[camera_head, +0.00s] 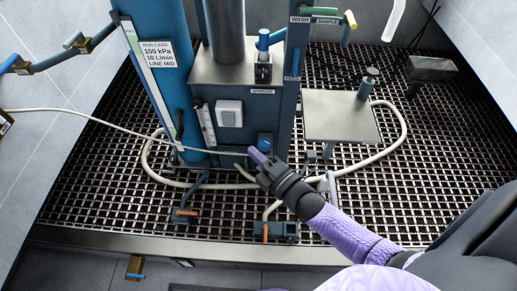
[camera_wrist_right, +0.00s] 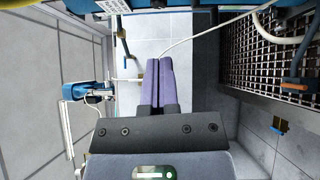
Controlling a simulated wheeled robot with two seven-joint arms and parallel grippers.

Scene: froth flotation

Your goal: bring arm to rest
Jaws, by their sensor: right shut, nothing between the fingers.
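My right gripper (camera_head: 257,156) reaches in from the lower right in the head view, in front of the lower part of the blue and grey flotation machine. Its purple fingers lie together in the right wrist view (camera_wrist_right: 166,82), with nothing between them. In the head view the fingertips appear close to a blue knob (camera_head: 265,140) on the machine's grey control box (camera_head: 235,85); I cannot tell whether they touch. My left gripper does not show in either view.
A tall blue column (camera_head: 165,90) carries a run card. A grey plate (camera_head: 340,117) stands to its right. Pale hoses (camera_head: 398,140) loop over the dark grating (camera_head: 90,185). Orange-handled valves (camera_head: 268,232) sit near the front metal edge (camera_head: 110,240).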

